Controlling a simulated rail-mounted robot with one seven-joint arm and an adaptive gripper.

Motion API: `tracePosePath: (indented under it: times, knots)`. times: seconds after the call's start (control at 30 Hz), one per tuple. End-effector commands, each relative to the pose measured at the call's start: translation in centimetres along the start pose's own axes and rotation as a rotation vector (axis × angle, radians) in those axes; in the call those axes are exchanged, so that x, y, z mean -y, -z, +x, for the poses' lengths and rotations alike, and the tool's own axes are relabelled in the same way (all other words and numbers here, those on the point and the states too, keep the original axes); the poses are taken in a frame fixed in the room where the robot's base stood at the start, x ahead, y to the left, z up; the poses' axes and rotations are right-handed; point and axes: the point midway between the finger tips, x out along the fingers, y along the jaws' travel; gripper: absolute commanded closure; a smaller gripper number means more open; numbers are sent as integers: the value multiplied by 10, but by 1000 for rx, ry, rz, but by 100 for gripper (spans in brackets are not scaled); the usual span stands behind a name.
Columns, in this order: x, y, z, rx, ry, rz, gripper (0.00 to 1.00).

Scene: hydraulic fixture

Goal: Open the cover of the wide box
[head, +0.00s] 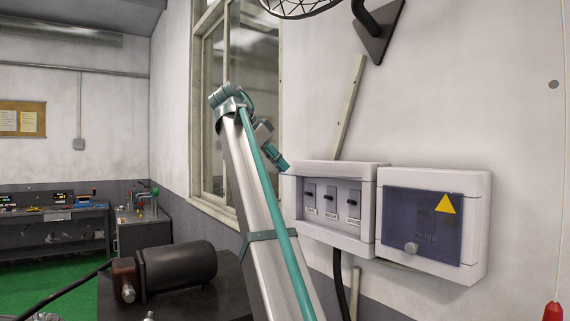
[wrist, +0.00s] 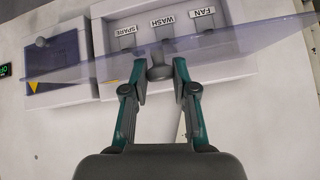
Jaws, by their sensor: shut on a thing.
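The wide box (head: 333,238) is white and hangs on the wall, with three labelled switches inside. It also shows in the wrist view (wrist: 235,68), upside down, with the labels FAN, WASH and SPARE. Its clear bluish cover (wrist: 262,40) stands tilted away from the box front in the wrist view. In the head view the cover is hard to make out. My gripper (wrist: 160,78) is shut on the cover's grey knob (wrist: 160,62). In the head view my gripper (head: 284,165) is at the box's upper left.
A second white box (head: 480,225) stands just to the right, its dark cover with a yellow triangle shut. A dark motor (head: 180,270) sits on a bench at the lower left. A lamp bracket (head: 375,30) is on the wall above. The wall left of the wide box has a window (head: 240,100).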

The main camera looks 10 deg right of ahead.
Motion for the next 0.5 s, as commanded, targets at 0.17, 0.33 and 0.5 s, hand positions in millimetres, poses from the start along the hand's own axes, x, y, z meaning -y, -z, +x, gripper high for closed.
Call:
tracePosePath:
  times: [0.17, 0.33, 0.5]
  knots:
    - [2, 0, -1, 10, 3, -2, 100]
    - [1, -1, 0, 11, 2, -3, 100]
    - [1, -2, 0, 12, 1, -3, 65]
